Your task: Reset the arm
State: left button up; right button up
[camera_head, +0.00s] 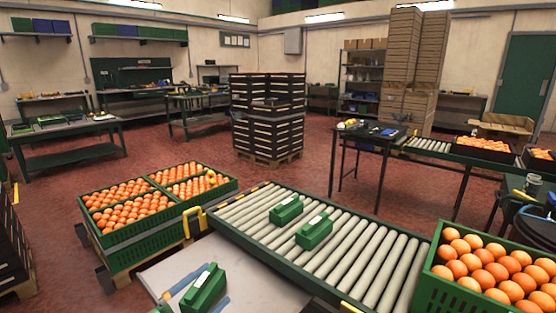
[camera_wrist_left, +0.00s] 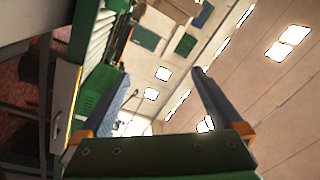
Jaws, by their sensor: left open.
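My left gripper (camera_head: 214,284) is at the bottom left of the head view, over the pale tabletop beside the conveyor. Its two blue-grey fingers are apart. In the left wrist view the gripper (camera_wrist_left: 161,75) is open, with no object between the fingers. A green block with a white label (camera_head: 204,289) shows between the fingers in the head view. In the wrist view a green shape (camera_wrist_left: 92,100) lies behind the left finger, so the block seems outside the grip. My right gripper is not in view.
Two green labelled blocks (camera_head: 286,209) (camera_head: 314,231) lie on the roller conveyor (camera_head: 345,258). A green crate of oranges (camera_head: 172,233) stands left, another (camera_head: 432,285) at the lower right. Stacked black crates (camera_head: 268,122) stand behind on a pallet. Red floor is open between.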

pick_arm(q)
jog(key=s+a+f+n+g+y+p, duration=0.25)
jog(key=s+f+n+y, duration=0.35)
jog(key=f, duration=0.5)
jog(key=s+a+f+n+g+y+p, duration=0.2)
jog(key=s+a+f+n+y+p, duration=0.25)
jog(key=s+f, duration=0.5)
jog(key=s+d+f+n+g, duration=0.1)
jog(key=s+f+n+g, duration=0.1)
jog(key=s, duration=0.7)
jog(key=s+d+f+n+g+y+p, duration=0.1)
jog(key=s+f+g, duration=0.3)
jog(key=s, duration=0.5)
jog(key=s+d+f+n+g, duration=0.1)
jog(key=s+f+n+g, duration=0.2)
jog(key=s, duration=0.6)
jog(key=shift+s+d+f+p, duration=0.25)
jog(key=shift+s+f+p, duration=0.1)
jog(key=shift+f, duration=0.55)
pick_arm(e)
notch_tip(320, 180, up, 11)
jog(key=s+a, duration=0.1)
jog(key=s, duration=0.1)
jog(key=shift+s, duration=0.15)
